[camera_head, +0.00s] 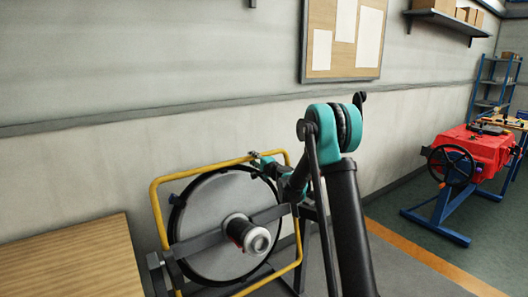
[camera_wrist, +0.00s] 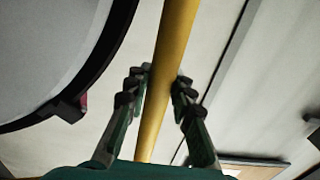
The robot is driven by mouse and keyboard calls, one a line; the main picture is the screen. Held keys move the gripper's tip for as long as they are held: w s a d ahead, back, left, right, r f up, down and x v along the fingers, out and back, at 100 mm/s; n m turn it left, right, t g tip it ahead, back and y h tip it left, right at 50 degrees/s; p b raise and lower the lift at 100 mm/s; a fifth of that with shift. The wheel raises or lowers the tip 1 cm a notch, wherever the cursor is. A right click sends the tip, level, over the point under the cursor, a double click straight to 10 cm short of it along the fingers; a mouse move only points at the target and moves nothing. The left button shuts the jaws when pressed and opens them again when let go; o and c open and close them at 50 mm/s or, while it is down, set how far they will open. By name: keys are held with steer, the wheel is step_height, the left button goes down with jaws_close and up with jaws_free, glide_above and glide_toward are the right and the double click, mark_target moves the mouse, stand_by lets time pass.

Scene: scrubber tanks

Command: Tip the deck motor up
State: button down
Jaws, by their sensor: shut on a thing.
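The deck motor is a grey round disc (camera_head: 207,219) with a dark rim and a motor hub (camera_head: 250,236) at its middle, set in a yellow tube frame (camera_head: 156,208). The disc stands steeply, its face towards the head camera. My gripper (camera_head: 260,162) is at the top bar of the yellow frame, towards its right end. In the wrist view the yellow bar (camera_wrist: 174,40) runs between the fingers of my gripper (camera_wrist: 162,79), which are shut around it. The disc's dark rim (camera_wrist: 88,78) shows at left there.
A wooden tabletop (camera_head: 70,262) is close at lower left. The wall with a pinboard (camera_head: 343,40) stands behind. A red machine with a handwheel (camera_head: 451,166) on a blue stand is at right. Floor with an orange line (camera_head: 425,258) is clear between.

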steer(key=shift+f, duration=0.1)
steer(key=w+a+f, duration=0.2)
steer(key=w, duration=0.1)
steer(key=shift+w+a+f, duration=0.15)
steer(key=shift+w+a, duration=0.1)
steer(key=c, duration=1.7)
jaws_free()
steer(key=shift+w+a+f, duration=0.1)
steer(key=shift+w, duration=0.1)
steer(key=o, duration=0.6)
steer(key=shift+v, duration=4.55)
